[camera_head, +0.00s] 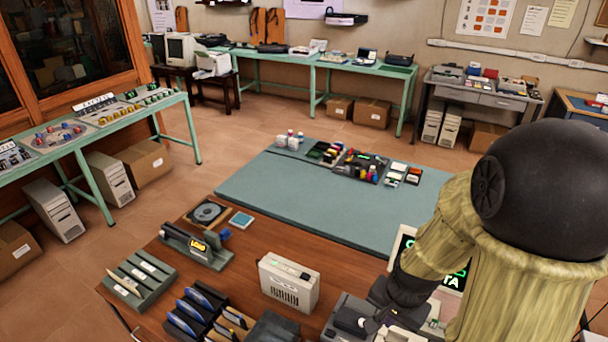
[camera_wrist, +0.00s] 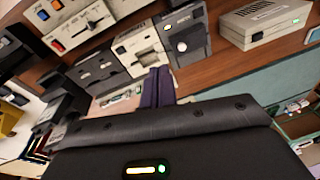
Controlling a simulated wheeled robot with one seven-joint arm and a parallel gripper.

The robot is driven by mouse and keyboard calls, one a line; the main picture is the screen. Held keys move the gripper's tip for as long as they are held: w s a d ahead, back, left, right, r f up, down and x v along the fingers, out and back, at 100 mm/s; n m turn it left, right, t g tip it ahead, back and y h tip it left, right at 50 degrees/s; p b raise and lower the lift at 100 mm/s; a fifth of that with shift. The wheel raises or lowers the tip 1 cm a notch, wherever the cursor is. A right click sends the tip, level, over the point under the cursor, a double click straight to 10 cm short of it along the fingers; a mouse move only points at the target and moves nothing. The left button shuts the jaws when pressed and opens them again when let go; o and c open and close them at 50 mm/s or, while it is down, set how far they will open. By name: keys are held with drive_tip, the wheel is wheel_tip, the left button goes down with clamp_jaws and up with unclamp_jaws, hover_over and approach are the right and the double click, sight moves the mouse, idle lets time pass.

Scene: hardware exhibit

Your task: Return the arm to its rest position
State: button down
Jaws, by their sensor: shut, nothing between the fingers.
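My gripper (camera_wrist: 158,86) shows in the wrist view as two dark fingers close together beyond its black body. It is shut with nothing between the fingers. It points toward a row of grey and beige devices (camera_wrist: 140,48) on the brown wooden table. In the head view my arm (camera_head: 450,235), with yellowish sleeves and a large black joint, fills the right side. It bends down to the table's front right, where its dark end is over or beside the grey devices. The fingertips are hard to make out there.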

drive_tip(key=a+r+n, duration=0.1)
drive_tip(key=n, duration=0.1)
drive_tip(key=r+n+b, duration=0.1)
drive_tip(key=n, duration=0.2)
drive_tip(key=s+a+r+n, duration=0.1)
drive_tip(key=n, duration=0.1)
drive_tip(key=shift+a+r+n+t, duration=0.25)
drive_tip(key=shift+a+n+t, duration=0.05)
drive_tip(key=shift+t, duration=0.1)
